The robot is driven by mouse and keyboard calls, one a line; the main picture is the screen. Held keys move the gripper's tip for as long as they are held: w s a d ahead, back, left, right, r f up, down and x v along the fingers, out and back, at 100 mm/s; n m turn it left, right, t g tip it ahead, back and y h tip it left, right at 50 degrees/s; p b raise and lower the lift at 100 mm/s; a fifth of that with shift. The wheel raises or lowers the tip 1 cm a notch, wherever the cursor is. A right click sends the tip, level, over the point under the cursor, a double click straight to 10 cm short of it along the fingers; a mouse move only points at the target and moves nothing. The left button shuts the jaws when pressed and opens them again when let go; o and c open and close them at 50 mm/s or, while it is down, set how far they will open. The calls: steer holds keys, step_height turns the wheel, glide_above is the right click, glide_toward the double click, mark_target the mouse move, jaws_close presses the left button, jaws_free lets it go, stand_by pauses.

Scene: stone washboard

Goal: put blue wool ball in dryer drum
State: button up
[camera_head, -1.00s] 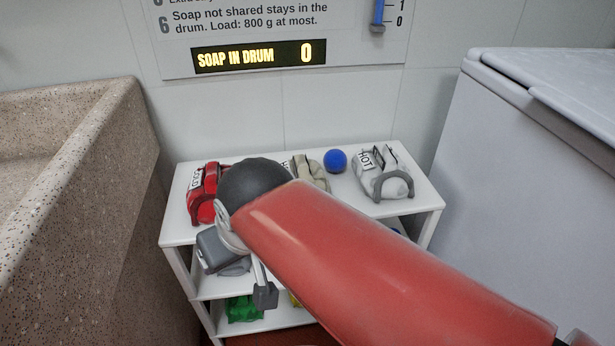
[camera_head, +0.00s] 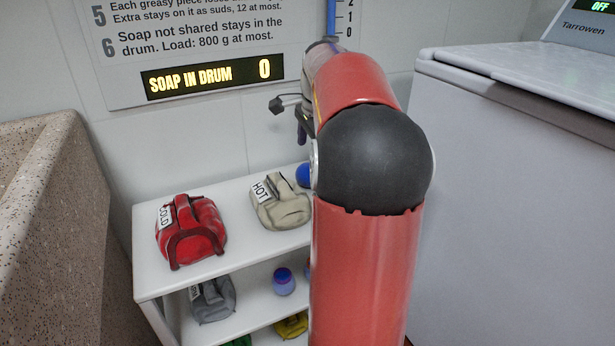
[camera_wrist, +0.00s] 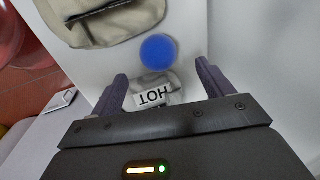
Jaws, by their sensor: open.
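The blue wool ball (camera_wrist: 158,51) rests on the white shelf top, between a beige bag and a bag marked HOT in the wrist view. In the head view the ball (camera_head: 303,175) is partly hidden behind my arm. My gripper (camera_wrist: 161,82) is open and empty, with the ball lying beyond its fingertips, near the middle of the gap. In the head view my gripper (camera_head: 290,118) shows above the back of the shelf. The dryer drum is not identifiable; a white machine marked Tarrowen (camera_head: 500,150) stands at the right.
The white shelf (camera_head: 150,265) holds a red COLD bag (camera_head: 190,230) and a beige bag (camera_head: 281,201) on top. A grey bag (camera_head: 212,300) and a blue-purple jar (camera_head: 284,281) are below. A speckled stone basin (camera_head: 50,200) stands at the left.

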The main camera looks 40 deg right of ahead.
steer(key=b+x, duration=0.1)
steer(key=x, duration=0.5)
steer(key=shift+f, duration=0.25)
steer(key=shift+c, duration=0.4)
steer(key=shift+a, duration=0.1)
steer(key=c, duration=1.1)
steer(key=shift+o, duration=0.2)
steer(key=shift+r, duration=0.1)
steer(key=w+p+v, duration=0.2)
steer(key=v, duration=0.7)
steer(key=w+d+r+p+v, duration=0.1)
steer(key=w+p+v, duration=0.1)
steer(key=v, duration=0.8)
steer(key=shift+r+p, duration=0.25)
steer(key=shift+p, duration=0.3)
